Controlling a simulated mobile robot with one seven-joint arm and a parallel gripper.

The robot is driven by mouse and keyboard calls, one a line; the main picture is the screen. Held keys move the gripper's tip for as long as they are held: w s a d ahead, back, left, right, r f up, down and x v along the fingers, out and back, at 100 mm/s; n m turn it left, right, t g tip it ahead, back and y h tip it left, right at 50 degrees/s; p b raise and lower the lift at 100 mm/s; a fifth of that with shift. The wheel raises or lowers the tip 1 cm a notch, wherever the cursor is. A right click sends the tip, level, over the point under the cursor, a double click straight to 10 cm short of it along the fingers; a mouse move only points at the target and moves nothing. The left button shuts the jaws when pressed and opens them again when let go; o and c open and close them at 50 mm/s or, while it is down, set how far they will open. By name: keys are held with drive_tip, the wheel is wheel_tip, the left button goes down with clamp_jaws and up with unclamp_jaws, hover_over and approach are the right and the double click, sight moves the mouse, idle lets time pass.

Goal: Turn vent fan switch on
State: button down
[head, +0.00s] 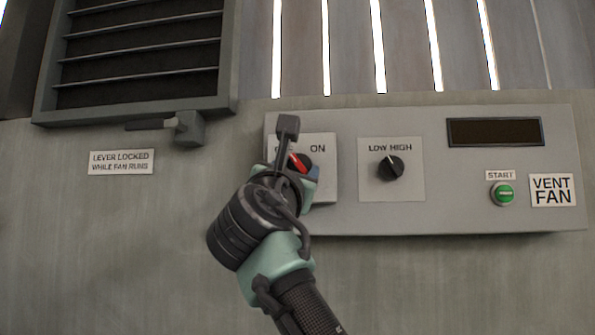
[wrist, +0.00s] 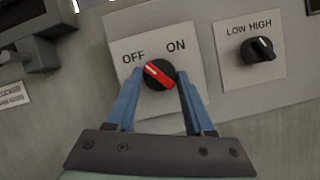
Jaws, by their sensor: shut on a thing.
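The vent fan switch is a round black knob with a red grip (wrist: 159,74) on a white plate marked OFF and ON. It also shows in the head view (head: 299,162), partly hidden by my arm. The red grip slants from upper left to lower right, with its upper left end toward OFF. My gripper (wrist: 160,76) has its two blue fingers on the left and right sides of the knob and is shut on it. In the head view my gripper (head: 306,172) is mostly hidden behind my wrist.
Right of the switch are a LOW HIGH knob (head: 391,168), a green START button (head: 503,194), a dark display (head: 495,132) and a VENT FAN label (head: 553,190).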

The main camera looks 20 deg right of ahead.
drive_tip(key=m, duration=0.1)
drive_tip(key=m+g+h, duration=0.1)
drive_tip(key=m, duration=0.1)
drive_tip(key=m+h, duration=0.1)
drive_tip(key=m, duration=0.1)
drive_tip(key=shift+w+a+g, duration=0.1)
drive_tip(key=shift+a+g, duration=0.15)
drive_tip(key=shift+g, duration=0.15)
drive_tip(key=m+g, duration=0.1)
drive_tip(key=m, duration=0.2)
drive_tip(key=m+g+h, duration=0.1)
drive_tip(key=m, duration=0.2)
drive_tip(key=shift+a+r+h, duration=0.15)
drive_tip(key=shift+r+h, duration=0.05)
drive_tip(key=shift+h, duration=0.1)
drive_tip(key=m+g, duration=0.2)
drive_tip(key=m, duration=0.3)
drive_tip(key=shift+r+p, duration=0.15)
drive_tip(key=shift+p, duration=0.15)
drive_tip(key=shift+r+m+g, duration=0.1)
drive_tip(key=shift+m+g, duration=0.7)
drive_tip(key=shift+m, duration=1.1)
drive_tip(key=shift+w+y, duration=0.1)
drive_tip(key=shift+y, duration=0.3)
drive_tip(key=shift+c, duration=1.4)
unclamp_jaws()
